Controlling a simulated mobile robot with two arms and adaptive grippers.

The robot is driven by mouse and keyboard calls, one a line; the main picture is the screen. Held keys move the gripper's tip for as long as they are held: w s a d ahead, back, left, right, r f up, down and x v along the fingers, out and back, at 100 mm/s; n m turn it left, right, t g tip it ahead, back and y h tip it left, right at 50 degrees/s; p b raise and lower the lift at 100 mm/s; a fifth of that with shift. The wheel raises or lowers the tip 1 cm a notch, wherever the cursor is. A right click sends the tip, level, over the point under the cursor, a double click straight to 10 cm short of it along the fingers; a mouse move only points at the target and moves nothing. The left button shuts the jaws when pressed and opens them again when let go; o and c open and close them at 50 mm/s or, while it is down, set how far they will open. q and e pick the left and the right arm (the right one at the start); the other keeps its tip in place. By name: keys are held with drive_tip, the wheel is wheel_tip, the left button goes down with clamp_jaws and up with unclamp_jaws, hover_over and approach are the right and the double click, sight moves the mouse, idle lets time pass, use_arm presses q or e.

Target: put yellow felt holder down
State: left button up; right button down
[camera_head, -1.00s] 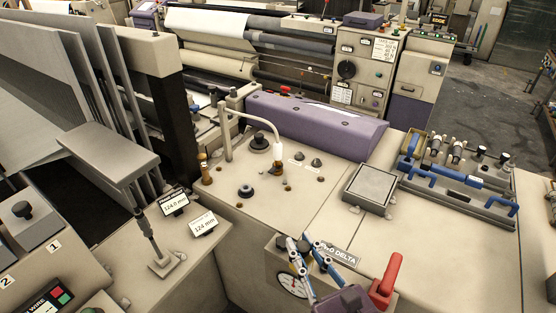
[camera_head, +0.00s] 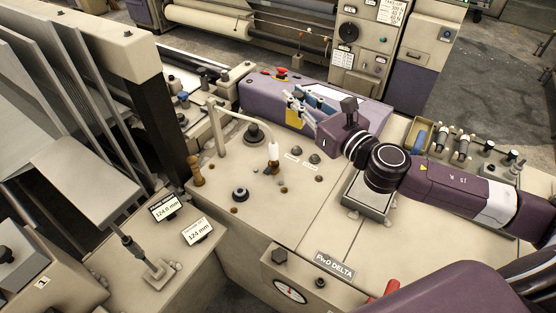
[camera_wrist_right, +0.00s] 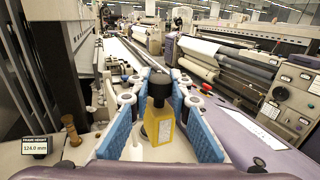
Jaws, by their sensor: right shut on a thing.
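The yellow felt holder (camera_head: 294,117) is between the fingers of my right gripper (camera_head: 297,104), in front of the purple cover in the head view. In the right wrist view the holder (camera_wrist_right: 159,127) is a yellow block with a dark top. It stands between the two blue-padded fingers of my right gripper (camera_wrist_right: 154,85), which are shut on it. The gripper partly hides it in the head view, and I cannot tell whether its underside touches anything. My left gripper is not in view.
The long purple cover (camera_head: 255,92) with a red button (camera_head: 282,72) lies behind the gripper. A bent pale tube (camera_head: 238,112), a wooden-handled peg (camera_head: 196,172) and black knobs (camera_head: 254,134) stand on the beige deck. A grey square tray (camera_head: 362,205) sits under my right arm.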

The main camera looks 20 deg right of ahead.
wheel_tip(320, 180, down, 19)
drive_tip(key=b, duration=0.6)
drive_tip(key=shift+s, duration=0.1)
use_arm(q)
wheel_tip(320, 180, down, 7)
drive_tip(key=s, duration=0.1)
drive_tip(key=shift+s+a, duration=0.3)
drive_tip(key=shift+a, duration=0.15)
use_arm(e)
drive_tip(key=shift+f, duration=0.15)
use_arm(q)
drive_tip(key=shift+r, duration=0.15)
use_arm(e)
drive_tip(key=shift+f+b, duration=0.1)
drive_tip(key=shift+b, duration=0.25)
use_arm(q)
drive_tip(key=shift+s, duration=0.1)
use_arm(e)
drive_tip(key=c, duration=2.1)
unclamp_jaws()
